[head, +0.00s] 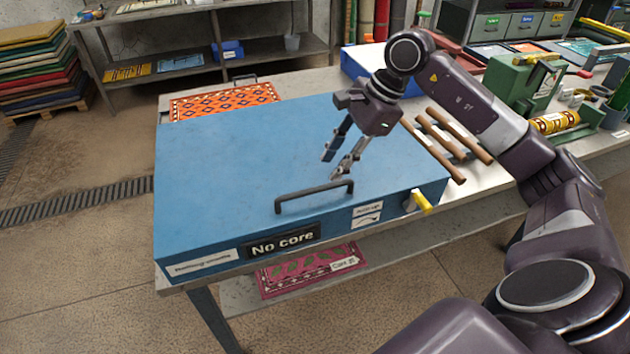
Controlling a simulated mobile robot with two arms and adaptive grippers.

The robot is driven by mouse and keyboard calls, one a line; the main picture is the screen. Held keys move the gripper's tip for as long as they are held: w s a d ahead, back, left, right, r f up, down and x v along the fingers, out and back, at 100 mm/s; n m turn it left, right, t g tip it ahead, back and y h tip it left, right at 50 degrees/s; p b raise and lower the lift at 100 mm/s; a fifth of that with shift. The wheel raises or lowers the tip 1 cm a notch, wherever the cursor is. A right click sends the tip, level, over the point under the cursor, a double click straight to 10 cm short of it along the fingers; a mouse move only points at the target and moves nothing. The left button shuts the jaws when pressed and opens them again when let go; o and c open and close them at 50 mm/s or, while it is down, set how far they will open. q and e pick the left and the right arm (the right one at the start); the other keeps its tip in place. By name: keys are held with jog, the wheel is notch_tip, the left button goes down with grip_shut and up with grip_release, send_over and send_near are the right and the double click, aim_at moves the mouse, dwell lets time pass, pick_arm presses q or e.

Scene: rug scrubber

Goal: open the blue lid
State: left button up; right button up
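The blue lid (235,150) lies flat and closed on a wide blue box on the bench. A dark bar handle (313,196) stands up near the lid's front edge. The box front carries a "No core" label (283,241) and a yellow latch or knob (421,202) at its right end. My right gripper (334,167) hangs above the lid, just behind the handle and apart from it. Its two fingers are spread with nothing between them. My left gripper is not in view.
Wooden-handled tools (450,138) lie on the bench right of the box. A green machine (520,80) and a patterned yellow roll (556,122) stand farther right. An orange patterned rug (222,100) lies behind the box. Floor at the left is clear.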

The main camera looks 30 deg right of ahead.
aim_at(316, 188)
jog(key=p+x, duration=0.1)
jog(key=x, duration=0.6)
jog(key=shift+a+p, duration=0.15)
jog(key=shift+p, duration=0.25)
jog(key=shift+c, duration=0.6)
grip_shut()
